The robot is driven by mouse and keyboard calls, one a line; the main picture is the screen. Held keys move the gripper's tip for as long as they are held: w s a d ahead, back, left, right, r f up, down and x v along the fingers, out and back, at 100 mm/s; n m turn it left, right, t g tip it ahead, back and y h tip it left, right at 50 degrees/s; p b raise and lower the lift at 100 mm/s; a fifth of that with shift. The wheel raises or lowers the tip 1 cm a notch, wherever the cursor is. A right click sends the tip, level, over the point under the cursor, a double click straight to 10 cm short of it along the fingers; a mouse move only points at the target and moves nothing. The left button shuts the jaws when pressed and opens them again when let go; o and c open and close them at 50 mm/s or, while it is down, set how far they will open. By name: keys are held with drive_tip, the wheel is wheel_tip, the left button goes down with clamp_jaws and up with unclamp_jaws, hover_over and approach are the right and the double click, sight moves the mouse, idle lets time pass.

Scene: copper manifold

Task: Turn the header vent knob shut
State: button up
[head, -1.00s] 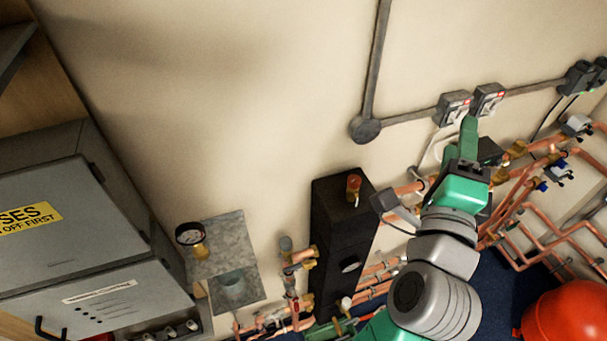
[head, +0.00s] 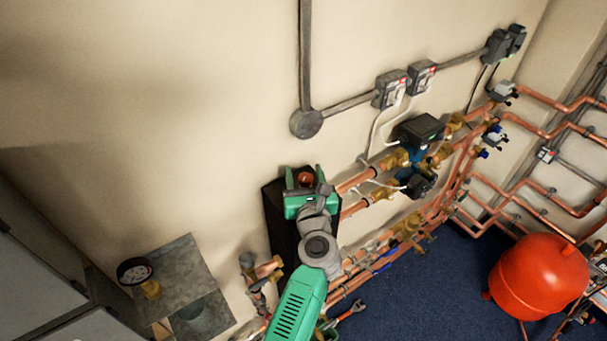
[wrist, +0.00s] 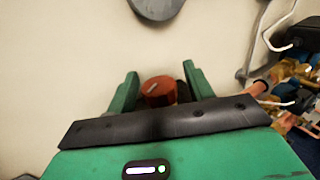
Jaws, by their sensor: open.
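The header vent knob (wrist: 159,90) is a small red-brown cap with a pale mark on top. In the wrist view it sits between the two green fingers of my gripper (wrist: 160,88); I cannot tell whether either finger touches it. In the head view the knob (head: 305,179) shows between the fingers of my gripper (head: 304,176), at the top of the black header (head: 283,222). My gripper is open, with a finger on each side of the knob. My arm hides much of the header's front.
Copper pipes (head: 355,181) with brass valves and a black pump box (head: 419,131) run right of the header. A gauge (head: 134,271) stands by a grey metal shelf (head: 178,267) at lower left. A red tank (head: 540,278) stands at right.

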drive_tip(key=shift+w, duration=0.3)
drive_tip(key=shift+c, duration=0.2)
drive_tip(key=c, duration=0.9)
drive_tip(key=shift+r, duration=0.1)
